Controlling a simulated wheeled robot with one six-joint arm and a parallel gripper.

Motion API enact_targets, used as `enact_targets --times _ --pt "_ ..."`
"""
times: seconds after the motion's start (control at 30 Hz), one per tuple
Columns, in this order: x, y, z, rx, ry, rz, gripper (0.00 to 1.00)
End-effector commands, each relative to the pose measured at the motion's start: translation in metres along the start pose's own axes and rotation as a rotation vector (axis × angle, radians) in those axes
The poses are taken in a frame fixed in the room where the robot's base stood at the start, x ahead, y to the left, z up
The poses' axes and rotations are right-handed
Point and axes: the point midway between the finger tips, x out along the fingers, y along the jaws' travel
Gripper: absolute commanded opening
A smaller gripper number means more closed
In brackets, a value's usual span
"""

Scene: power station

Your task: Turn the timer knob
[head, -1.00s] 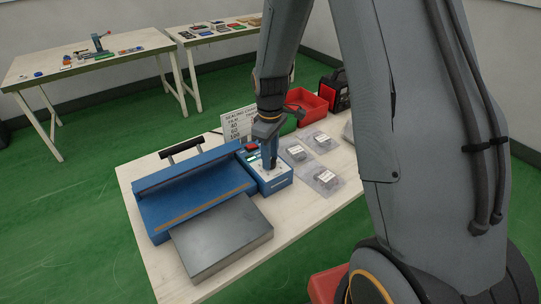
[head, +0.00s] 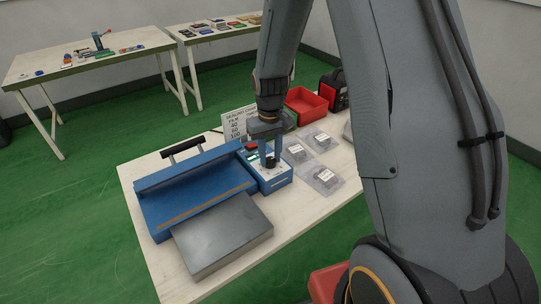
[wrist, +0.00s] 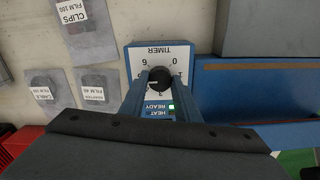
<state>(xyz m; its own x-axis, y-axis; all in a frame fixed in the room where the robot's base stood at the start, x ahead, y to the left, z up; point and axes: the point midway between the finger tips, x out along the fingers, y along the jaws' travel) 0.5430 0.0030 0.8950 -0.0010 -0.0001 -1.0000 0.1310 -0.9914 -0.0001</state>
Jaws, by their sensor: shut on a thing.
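The black round timer knob (wrist: 159,76) sits on the white dial face of the blue sealer's control box (head: 276,183). In the wrist view the TIMER label and the numbers read upside down. My gripper (wrist: 159,82) points down with a finger on each side of the knob, shut on it. In the head view my gripper (head: 269,157) stands over the box and partly covers the knob. A green light (wrist: 171,107) is lit by the word READY. The fingers cover part of the dial, and the knob's exact setting is hard to read.
The blue sealer (head: 190,190) with a black handle and a grey metal plate (head: 222,235) lie left of the box. Bagged parts (head: 322,179) lie to the right. A red bin (head: 306,104) and a sign (head: 238,122) stand behind.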

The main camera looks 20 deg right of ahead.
Motion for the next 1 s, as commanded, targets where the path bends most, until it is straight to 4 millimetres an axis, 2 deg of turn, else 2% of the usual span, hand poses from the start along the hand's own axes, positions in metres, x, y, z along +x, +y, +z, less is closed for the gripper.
enact_targets --times 0.47,0.5,0.6,0.87,1.0 --pt "-0.0014 0.0002 -0.0018 0.015 0.005 0.001 0.07" --pt "-0.0014 0.0002 -0.0018 0.015 0.005 0.001 0.32" --pt "-0.0012 0.0002 -0.0015 0.014 0.004 0.0 0.48" --pt "-0.0007 0.0001 -0.0007 0.014 0.002 0.0 0.48" --pt "-0.007 0.0002 -0.0015 0.014 0.003 0.0 0.48"
